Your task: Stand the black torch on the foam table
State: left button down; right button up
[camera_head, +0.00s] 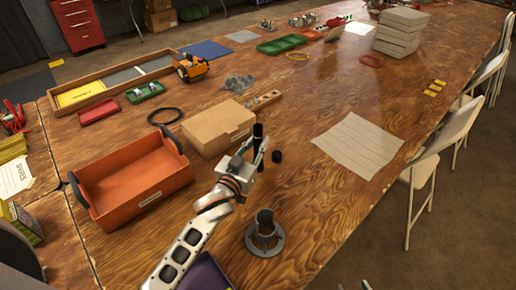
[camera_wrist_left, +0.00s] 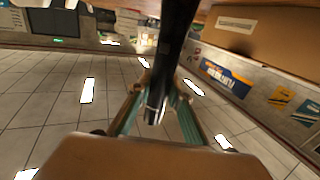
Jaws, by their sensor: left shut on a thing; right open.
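In the left wrist view the torch (camera_wrist_left: 175,50) runs from the top edge down between the two greenish fingers of the left gripper (camera_wrist_left: 157,112). I cannot make out which surface is the foam table. My right gripper is not in view.
A cardboard box (camera_head: 215,128) is close behind and left of the gripper, with an orange bin (camera_head: 133,180) further left. A grey flanged cup (camera_head: 265,232) stands in front. A pale sheet (camera_head: 358,143) lies right. A pale stack (camera_head: 400,32) stands far back. Bare wood lies between.

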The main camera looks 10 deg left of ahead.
aim_at(256, 150)
pick_arm(q)
jog(key=shift+f, duration=1)
jog(key=c, duration=1.9)
grip_release()
jog(key=s, duration=0.3)
jog(key=s+a, duration=0.1)
jog(key=s, duration=0.2)
jog(key=shift+s+a, duration=0.15)
jog(key=shift+s, duration=0.1)
jog(key=shift+s+a, duration=0.1)
jog(key=shift+s, duration=0.3)
